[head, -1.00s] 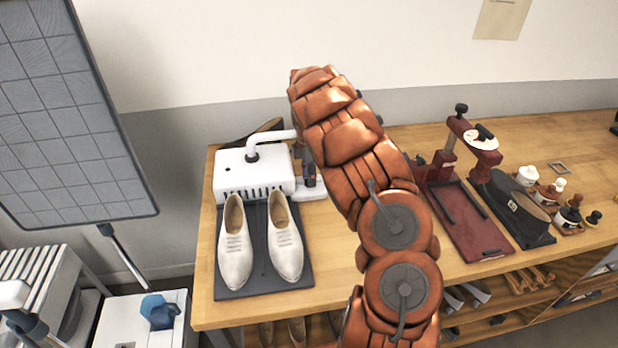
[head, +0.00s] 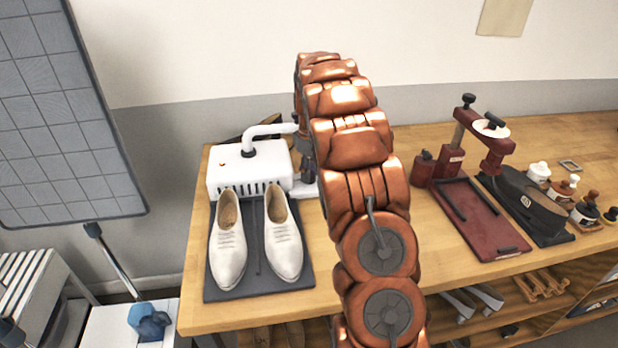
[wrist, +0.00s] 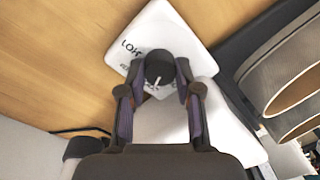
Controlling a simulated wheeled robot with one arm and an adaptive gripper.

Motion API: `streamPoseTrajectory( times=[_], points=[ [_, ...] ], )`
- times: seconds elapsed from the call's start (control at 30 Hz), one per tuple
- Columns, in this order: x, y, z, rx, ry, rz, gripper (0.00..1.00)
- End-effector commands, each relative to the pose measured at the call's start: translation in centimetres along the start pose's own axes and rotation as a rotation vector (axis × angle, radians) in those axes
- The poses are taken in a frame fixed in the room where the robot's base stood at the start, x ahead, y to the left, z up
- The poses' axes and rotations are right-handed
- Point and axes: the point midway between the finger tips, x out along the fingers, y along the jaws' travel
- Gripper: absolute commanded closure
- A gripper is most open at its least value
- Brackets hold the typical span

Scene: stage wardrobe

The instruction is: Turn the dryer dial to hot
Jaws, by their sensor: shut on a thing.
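The dryer (head: 245,172) is a white box with a bent white pipe, at the back left of the bench in the head view. Its dial (wrist: 159,66) is a round black knob with a white pointer line, on a white plate (wrist: 150,28) with partly covered dark lettering. My gripper (wrist: 158,76) has one finger on each side of the knob and is shut on it. In the head view my arm hides the dial and most of my gripper. I cannot tell which mark the pointer faces.
Pale shoes (head: 228,245) stand on a dark mat in front of the dryer. A red press (head: 480,215), a black shoe-shaped block (head: 528,205) and small bottles (head: 560,188) stand to the right. A grey gridded panel (head: 60,120) stands at left.

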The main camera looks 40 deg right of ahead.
Motion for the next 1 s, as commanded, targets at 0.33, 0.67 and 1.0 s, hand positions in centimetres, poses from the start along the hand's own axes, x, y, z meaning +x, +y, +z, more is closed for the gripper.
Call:
streamPoseTrajectory(
  times=[0.33, 0.67, 1.0],
  points=[
    [0.21, 0.07, 0.03, 0.326, 0.018, 0.001, 1.0],
    [0.06, 0.1, 0.09, 0.639, 0.035, 0.002, 1.0],
    [-0.02, 0.09, 0.14, 0.961, 0.053, 0.002, 1.0]
  ],
)
